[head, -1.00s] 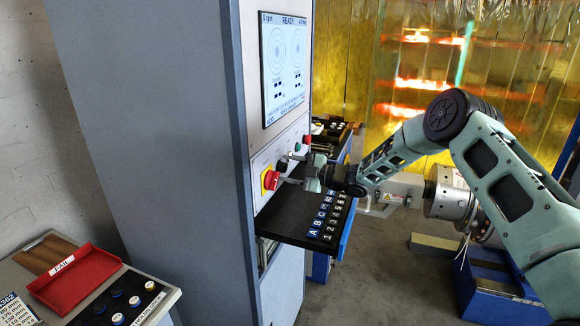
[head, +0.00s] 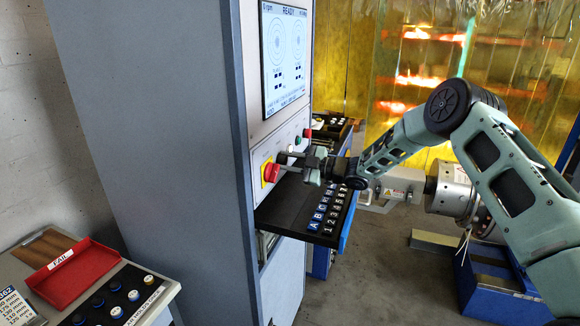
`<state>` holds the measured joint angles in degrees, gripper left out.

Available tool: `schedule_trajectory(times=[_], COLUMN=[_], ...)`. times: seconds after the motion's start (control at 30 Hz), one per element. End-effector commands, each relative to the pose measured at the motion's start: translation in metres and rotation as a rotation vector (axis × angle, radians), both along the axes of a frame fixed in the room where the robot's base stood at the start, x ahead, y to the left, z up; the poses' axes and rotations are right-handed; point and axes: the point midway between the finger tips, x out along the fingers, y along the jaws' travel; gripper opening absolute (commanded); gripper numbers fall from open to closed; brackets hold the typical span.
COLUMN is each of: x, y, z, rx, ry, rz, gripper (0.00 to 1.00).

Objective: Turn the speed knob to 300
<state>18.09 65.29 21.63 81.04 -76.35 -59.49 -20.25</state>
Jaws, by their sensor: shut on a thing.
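The tall grey cabinet (head: 150,130) has a control panel on its right-hand face, below a lit screen (head: 285,62) that reads READY and 0 rpm. My gripper (head: 290,161) is at the panel, between the red switch and the green button. Its fingers are shut on a small dark knob at the panel, mostly hidden by the fingers. The knob's scale and pointer are too small and covered to read. A red rotary switch (head: 270,172) on a yellow plate is just left of the fingers.
A black shelf with lettered and numbered keys (head: 325,220) juts out below my gripper. A green button (head: 298,140) is on the panel behind it. A red FAIL tray (head: 72,275) stands at the lower left. Blue equipment (head: 500,285) is on the floor at the right.

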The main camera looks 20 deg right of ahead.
Motion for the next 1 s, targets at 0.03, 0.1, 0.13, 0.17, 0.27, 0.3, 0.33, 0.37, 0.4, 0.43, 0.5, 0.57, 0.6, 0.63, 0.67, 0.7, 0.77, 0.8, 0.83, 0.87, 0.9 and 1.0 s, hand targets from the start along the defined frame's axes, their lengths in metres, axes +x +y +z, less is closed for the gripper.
schedule_trajectory(times=[0.03,0.1,0.13,0.17,0.27,0.3,0.33,0.37,0.4,0.43,0.5,0.57,0.6,0.63,0.67,0.7,0.77,0.8,0.83,0.87,0.9,1.0], x=[0.0001,-0.0001,-0.0002,-0.0002,-0.0002,-0.0003,-0.0002,-0.0003,-0.0003,-0.0003,-0.0004,-0.0005,-0.0005,-0.0005,-0.0006,-0.0005,-0.0005,-0.0006,-0.0006,-0.0006,-0.0006,-0.0006], y=[-0.0002,0.0,0.0,0.0,0.0001,-0.0001,-0.0002,-0.0004,-0.0006,-0.0005,-0.0003,0.0,0.0001,0.0001,0.0001,0.0,-0.0002,-0.0003,-0.0003,-0.0004,-0.0005,-0.0006], z=[-0.004,-0.004,-0.004,-0.0042,-0.0038,-0.0034,-0.0033,-0.0033,-0.0033,-0.0032,-0.0027,-0.0022,-0.0019,-0.0017,-0.0016,-0.0015,-0.0014,-0.0012,-0.0012,-0.0011,-0.0011,-0.0009], rx=[0.021,0.056,0.072,0.088,0.145,0.167,0.184,0.201,0.223,0.239,0.279,0.312,0.336,0.352,0.369,0.391,0.425,0.446,0.462,0.479,0.501,0.55], ry=[0.028,0.077,0.099,0.122,0.201,0.231,0.254,0.278,0.309,0.332,0.387,0.432,0.463,0.486,0.509,0.54,0.586,0.616,0.639,0.662,0.691,0.759], rz=[0.0,0.001,0.001,0.001,0.001,-0.001,-0.001,-0.001,-0.001,-0.001,0.0,0.0,0.001,0.001,0.001,0.0,0.0,0.0,-0.001,-0.001,-0.001,-0.001], gripper=[0.07,0.07,0.07,0.07,0.07,0.07,0.07,0.07,0.07,0.07,0.07,0.07,0.07,0.07,0.07,0.07,0.07,0.07,0.07,0.07,0.07,0.07])
